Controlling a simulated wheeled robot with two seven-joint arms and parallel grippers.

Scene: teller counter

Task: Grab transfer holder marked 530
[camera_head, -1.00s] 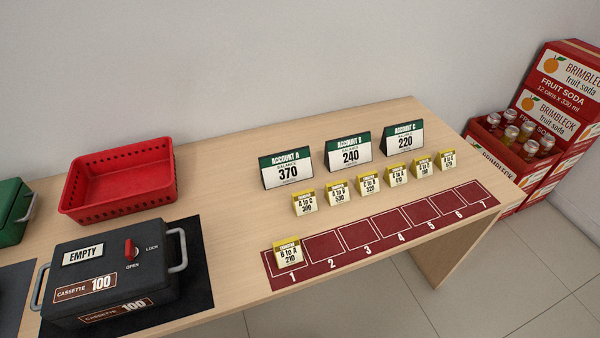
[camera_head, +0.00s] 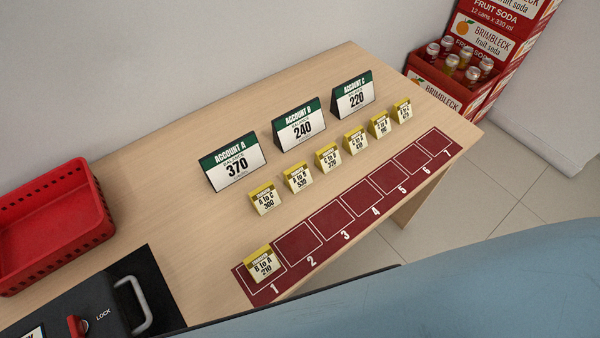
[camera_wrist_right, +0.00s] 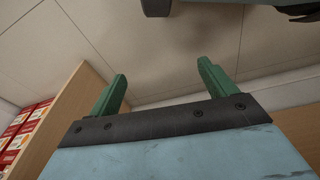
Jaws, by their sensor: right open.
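The transfer holder marked 530 (camera_head: 298,178) is a small yellow-topped card stand. It is second from the left in the row of holders, between the 300 holder (camera_head: 265,198) and the 320-like holder (camera_head: 328,157). A holder marked 210 (camera_head: 261,264) stands on slot 1 of the dark red numbered strip (camera_head: 300,243). My right gripper (camera_wrist_right: 162,92) shows in the right wrist view with its green fingers apart and nothing between them. It is away from the holders. My left gripper is not in view.
Account signs A (camera_head: 234,162), B (camera_head: 299,125) and C (camera_head: 353,95) stand behind the holders. A red basket (camera_head: 60,225) and a black cassette (camera_head: 100,306) are at the left. Soda boxes (camera_head: 455,75) stand beyond the counter. Slots 2 to 7 are bare.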

